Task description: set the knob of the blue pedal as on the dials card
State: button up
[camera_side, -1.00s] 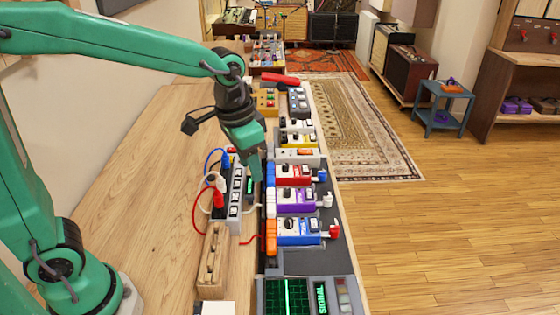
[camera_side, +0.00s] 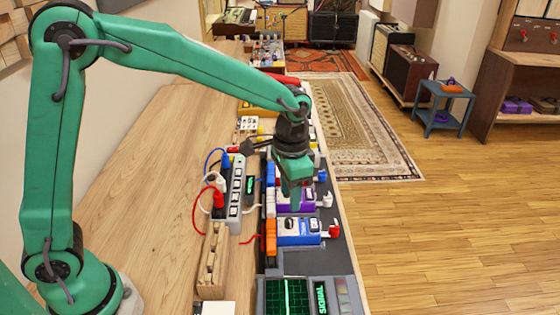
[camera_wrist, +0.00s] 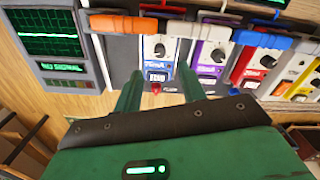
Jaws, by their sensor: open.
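The blue pedal (camera_side: 300,238) sits on the dark board near the front, between the purple pedal and the screen unit. In the wrist view the blue pedal (camera_wrist: 157,71) has a dark round knob (camera_wrist: 160,49) on a white face. The knob's exact angle is too small to tell. My gripper (camera_side: 293,204) hangs above the purple pedal in the side view. In the wrist view my gripper (camera_wrist: 157,90) is open and empty, its fingers either side of the blue pedal's lower end. A small white card with dark marks (camera_side: 248,124), possibly the dials card, lies farther back, unreadable.
The purple pedal (camera_wrist: 210,55) is close beside the blue one. The screen unit (camera_wrist: 55,45) reads "NO SIGNAL". A power strip (camera_side: 235,190) with cables stands left of the row.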

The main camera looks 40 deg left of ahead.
aim_at(290, 220)
jog(key=shift+f, duration=3.7)
jog(key=shift+c, duration=0.4)
grip_shut()
jog(key=shift+m, duration=0.4)
jog(key=m, duration=0.9)
jog(key=shift+m, duration=0.3)
